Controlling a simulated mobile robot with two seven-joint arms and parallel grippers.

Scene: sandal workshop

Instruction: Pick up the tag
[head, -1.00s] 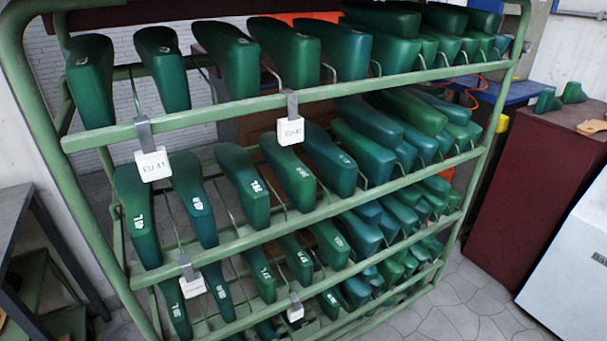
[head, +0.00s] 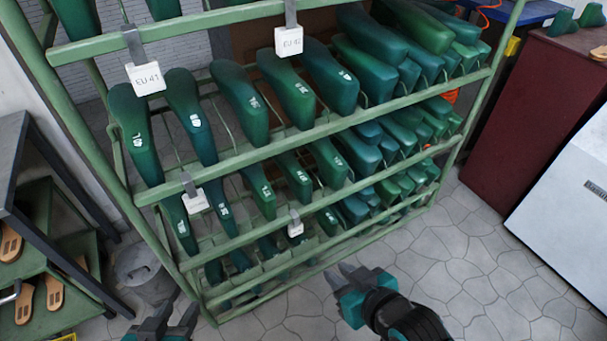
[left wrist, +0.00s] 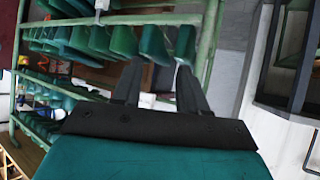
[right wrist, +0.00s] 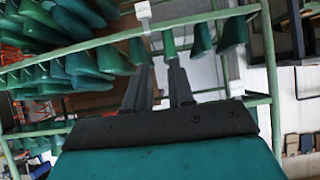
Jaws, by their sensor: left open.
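Several white tags hang by grey clips from the green rack's rails. In the head view, the EU 41 tag (head: 145,78) is at the upper left and the EU 42 tag (head: 288,40) is right of it. Two lower tags (head: 195,202) (head: 295,230) are too small to read. A white tag shows at the top of the left wrist view (left wrist: 101,5) and of the right wrist view (right wrist: 143,10); which ones, I cannot tell. My left gripper (head: 180,309) is open and empty, low before the rack's left end. My right gripper (head: 341,275) is open and empty, below the rack's middle.
The green rack (head: 255,155) holds rows of green shoe lasts. A dark table (head: 28,150) and a shelf with sandal soles stand at the left. A dark red cabinet (head: 520,110) and a white machine (head: 565,190) stand at the right. The paved floor (head: 470,260) is clear between.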

